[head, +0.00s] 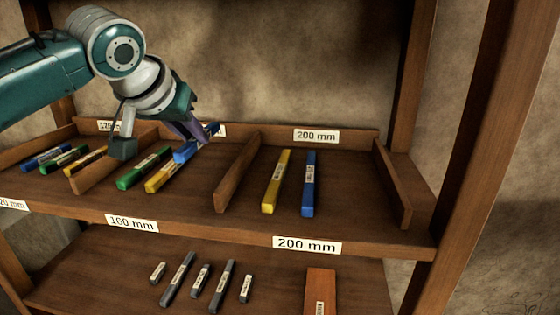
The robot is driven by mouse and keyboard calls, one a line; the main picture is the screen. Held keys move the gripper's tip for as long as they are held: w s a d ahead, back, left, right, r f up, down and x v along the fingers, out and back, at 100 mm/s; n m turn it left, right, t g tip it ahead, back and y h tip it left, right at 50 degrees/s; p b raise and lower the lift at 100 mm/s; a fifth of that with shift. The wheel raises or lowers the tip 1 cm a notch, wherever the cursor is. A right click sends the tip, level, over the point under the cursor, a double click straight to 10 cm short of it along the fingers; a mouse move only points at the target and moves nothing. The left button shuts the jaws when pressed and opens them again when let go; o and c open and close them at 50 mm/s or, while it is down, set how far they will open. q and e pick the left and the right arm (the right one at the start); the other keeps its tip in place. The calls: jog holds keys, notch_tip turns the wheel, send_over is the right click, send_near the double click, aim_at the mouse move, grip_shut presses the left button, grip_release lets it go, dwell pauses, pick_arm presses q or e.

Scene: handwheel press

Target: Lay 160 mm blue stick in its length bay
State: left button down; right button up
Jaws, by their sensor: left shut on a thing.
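My left gripper (187,130) is shut on a blue stick (186,151) in the middle bay, the one labelled 160 mm (132,223). The stick slants up to the right, and the fingers partly cover it. It overlaps the far part of a yellow stick (160,179) in the picture; I cannot tell whether it touches that stick or the shelf. A green stick (144,169) lies left of the yellow one in the same bay. My right gripper is not in view.
A low divider (237,172) bounds the middle bay on the right, with bare shelf before it. The 200 mm bay holds a yellow stick (276,182) and a blue stick (309,184). Several short sticks lie in the left bay. Grey sticks (178,280) lie on the lower shelf.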

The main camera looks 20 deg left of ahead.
pick_arm(q)
notch_tip(320, 180, down, 2)
jog(key=shift+s+f, duration=0.1)
jog(key=shift+f, duration=0.05)
jog(key=shift+f+b, duration=0.4)
jog(key=shift+f, duration=1.35)
jog(key=c, duration=0.8)
grip_release()
jog(key=shift+f, duration=0.1)
